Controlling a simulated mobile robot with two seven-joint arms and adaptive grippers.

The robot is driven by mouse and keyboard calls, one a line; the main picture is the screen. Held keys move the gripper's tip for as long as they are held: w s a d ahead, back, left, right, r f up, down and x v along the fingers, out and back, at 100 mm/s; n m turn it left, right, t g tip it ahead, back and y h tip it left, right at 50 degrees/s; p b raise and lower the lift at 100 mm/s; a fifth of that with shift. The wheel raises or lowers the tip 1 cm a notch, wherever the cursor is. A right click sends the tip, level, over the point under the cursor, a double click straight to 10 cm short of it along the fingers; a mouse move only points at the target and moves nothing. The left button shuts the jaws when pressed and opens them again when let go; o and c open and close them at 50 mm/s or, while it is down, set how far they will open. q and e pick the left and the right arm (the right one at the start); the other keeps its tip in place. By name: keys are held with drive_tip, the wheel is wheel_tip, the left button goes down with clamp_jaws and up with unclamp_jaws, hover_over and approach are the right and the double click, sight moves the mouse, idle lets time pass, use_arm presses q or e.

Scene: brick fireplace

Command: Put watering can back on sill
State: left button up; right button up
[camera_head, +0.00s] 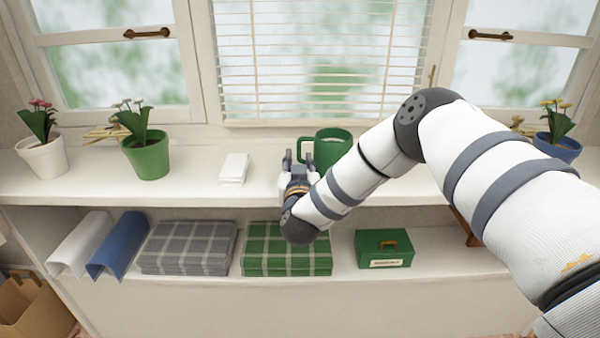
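A green vessel (333,145), which looks like the watering can, stands upright on the white sill (215,192) below the middle window. Whether one touches the vessel cannot be told. My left gripper is not in view.
Potted flowers stand on the sill at left, in a white pot (43,160) and a green pot (147,156), and at right in a blue pot (558,148). White folded cloths (234,168) lie left of the gripper. Plaid blankets (287,250) and a green box (384,249) fill the lower shelf.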

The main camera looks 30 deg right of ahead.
drive_tip(key=p+v, duration=0.1)
drive_tip(key=v, duration=0.9)
drive_tip(key=s+a+f+n+g+y, duration=0.25)
drive_tip(key=s+a+f+y, duration=0.2)
drive_tip(key=s+f, duration=0.45)
drive_tip(key=s+a+f+n+g+y, duration=0.2)
drive_tip(key=s+a+f+g+y, duration=0.4)
drive_tip(key=f, duration=0.6)
drive_tip(key=s+f+n+g, duration=0.1)
drive_tip(key=s+f+g, duration=0.2)
drive_tip(key=s, duration=0.7)
drive_tip(key=s+f+g, duration=0.2)
drive_tip(key=s+f, duration=0.1)
drive_tip(key=s, duration=0.7)
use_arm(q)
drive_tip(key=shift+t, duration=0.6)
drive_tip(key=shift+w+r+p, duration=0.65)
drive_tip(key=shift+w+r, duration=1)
use_arm(e)
drive_tip(key=s+d+r+g+h, duration=0.1)
drive_tip(key=s+r+g, duration=0.3)
drive_tip(key=s, duration=0.8)
drive_tip(key=shift+d, duration=0.55)
drive_tip(key=shift+r, duration=0.1)
